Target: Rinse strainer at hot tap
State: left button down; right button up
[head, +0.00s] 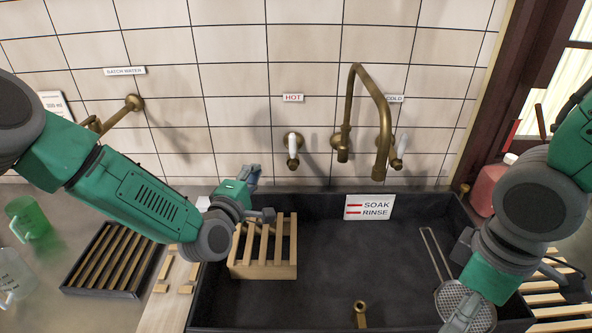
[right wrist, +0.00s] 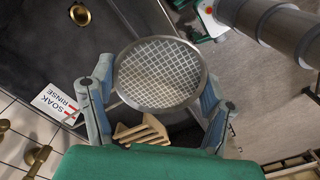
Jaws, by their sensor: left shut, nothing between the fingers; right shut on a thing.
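The strainer (head: 467,303), a round mesh disc with a long wire handle, is over the right front of the dark sink (head: 330,290). My right gripper (right wrist: 158,74) is shut on it; its fingers lie on either side of the mesh in the right wrist view. My left gripper (head: 251,174) is shut and empty, above the sink's back left corner. The hot tap (head: 292,150) has a white lever on the tiled wall, under a HOT label (head: 293,98). The brass gooseneck spout (head: 367,90) arches over the sink. No water stream shows.
A wooden rack (head: 285,271) stands at the sink's left. The cold tap (head: 398,150) is right of the spout. A SOAK/RINSE sign (head: 369,207) is at the sink's back edge. A slatted tray (head: 112,262) and green mug (head: 30,219) are at left. The middle of the sink is clear.

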pick_arm(q)
jog(key=shift+f+b, duration=2.25)
jog(key=shift+f, duration=0.5)
